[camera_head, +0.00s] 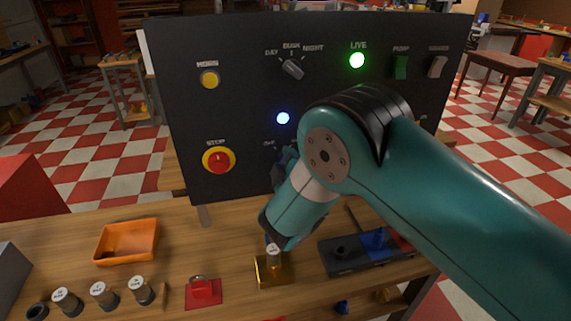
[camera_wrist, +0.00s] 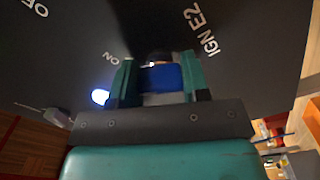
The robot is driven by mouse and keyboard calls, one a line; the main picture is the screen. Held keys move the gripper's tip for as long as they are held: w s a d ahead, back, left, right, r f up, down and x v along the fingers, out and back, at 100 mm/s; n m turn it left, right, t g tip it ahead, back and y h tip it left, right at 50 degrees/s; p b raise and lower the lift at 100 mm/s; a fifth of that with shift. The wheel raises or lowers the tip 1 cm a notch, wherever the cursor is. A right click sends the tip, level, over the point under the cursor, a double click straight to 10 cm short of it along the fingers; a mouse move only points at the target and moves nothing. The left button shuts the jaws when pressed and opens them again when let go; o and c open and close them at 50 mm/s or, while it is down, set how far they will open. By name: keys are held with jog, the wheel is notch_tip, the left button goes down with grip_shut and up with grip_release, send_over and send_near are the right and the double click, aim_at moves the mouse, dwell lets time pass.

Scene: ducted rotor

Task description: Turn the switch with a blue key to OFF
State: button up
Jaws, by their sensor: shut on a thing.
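My gripper is at the black panel (camera_head: 240,100), and its hand shows below the blue light in the head view (camera_head: 287,160). In the wrist view its two teal fingers (camera_wrist: 161,84) are shut on the blue key (camera_wrist: 160,77). The key is at the panel face, between the ON label (camera_wrist: 111,58) and the IGN E2 label (camera_wrist: 202,32). The OFF label (camera_wrist: 41,9) is in the upper left corner. The switch is mostly hidden behind the key and fingers, so I cannot tell which position it is in. In the head view my arm covers the switch.
A lit blue light (camera_head: 283,118), a red STOP button (camera_head: 219,160), a rotary selector (camera_head: 292,69) and a lit green LIVE light (camera_head: 357,61) are on the panel. The bench below holds an orange tray (camera_head: 127,242), a brass block (camera_head: 268,273) and a dark rack (camera_head: 345,262).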

jog(key=n+b, duration=0.1)
jog(key=n, duration=0.8)
jog(key=shift+n, duration=0.4)
jog(key=shift+n+p, duration=0.4)
jog(key=shift+n, duration=1.3)
jog(key=o, duration=0.9)
jog(key=b+v, duration=1.7)
jog(key=shift+s+r, duration=0.1)
jog(key=shift+s, duration=0.15)
